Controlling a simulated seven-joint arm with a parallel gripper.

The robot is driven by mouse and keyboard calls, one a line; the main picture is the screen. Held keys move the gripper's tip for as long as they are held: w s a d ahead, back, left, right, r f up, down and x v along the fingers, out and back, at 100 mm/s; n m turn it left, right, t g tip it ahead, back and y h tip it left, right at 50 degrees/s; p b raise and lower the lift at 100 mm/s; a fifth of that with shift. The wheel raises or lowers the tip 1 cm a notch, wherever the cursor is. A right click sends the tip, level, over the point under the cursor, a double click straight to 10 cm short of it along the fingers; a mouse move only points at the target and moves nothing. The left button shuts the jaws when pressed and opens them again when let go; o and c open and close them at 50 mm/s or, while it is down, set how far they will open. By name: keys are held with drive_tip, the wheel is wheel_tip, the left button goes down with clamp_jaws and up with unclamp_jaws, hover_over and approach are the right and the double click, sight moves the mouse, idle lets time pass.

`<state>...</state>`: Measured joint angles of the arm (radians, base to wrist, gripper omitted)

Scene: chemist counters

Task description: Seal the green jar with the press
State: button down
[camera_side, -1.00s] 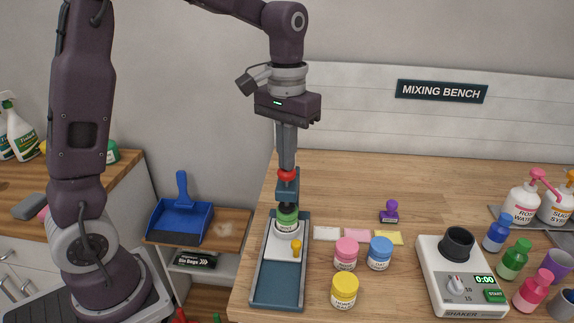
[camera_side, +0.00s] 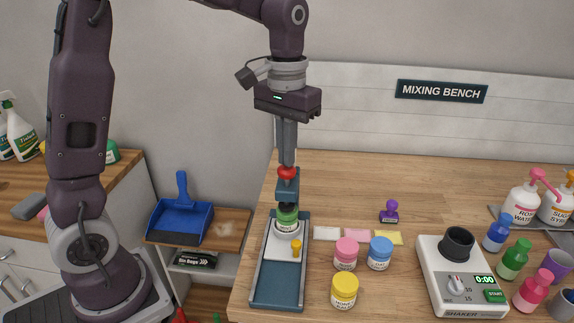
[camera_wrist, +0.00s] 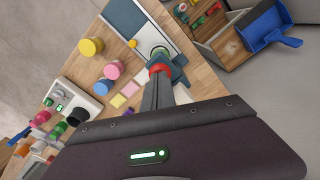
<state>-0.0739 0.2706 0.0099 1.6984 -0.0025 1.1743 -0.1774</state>
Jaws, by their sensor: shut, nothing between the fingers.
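The green jar (camera_side: 288,222) stands upright in a white holder (camera_side: 287,232) on the sliding plate of the press (camera_side: 257,284). The press head (camera_side: 288,189) is directly above the jar, with its dark plunger close to or touching the lid; I cannot tell which. A red knob (camera_side: 287,173) tops the press. My gripper (camera_side: 287,164) points straight down, shut and empty, with its fingertips at the red knob. The wrist view also shows the red knob (camera_wrist: 159,70) at my fingertips and part of the green jar (camera_wrist: 160,52) beyond it. A small yellow knob (camera_side: 296,246) sits on the plate's front.
Pink (camera_side: 346,253), blue (camera_side: 380,252) and yellow (camera_side: 344,290) jars stand right of the press. A purple stamp (camera_side: 389,210) and coloured cards (camera_side: 357,235) lie behind them. A shaker (camera_side: 459,280) and bottles (camera_side: 514,259) are further right. The bench's back is clear.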

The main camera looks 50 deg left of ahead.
drive_tip(key=shift+r, duration=2.85)
drive_tip(key=s+d+f+m+t, duration=0.1)
drive_tip(key=s+t, duration=0.1)
drive_tip(key=s, duration=0.8)
drive_tip(key=s+d+f+m+t, duration=0.1)
drive_tip(key=s+f+m+t, duration=0.1)
drive_tip(key=s, duration=0.8)
drive_tip(key=shift+s+d+t, duration=0.3)
drive_tip(key=shift+d+t, duration=0.1)
drive_tip(key=shift+t, duration=0.4)
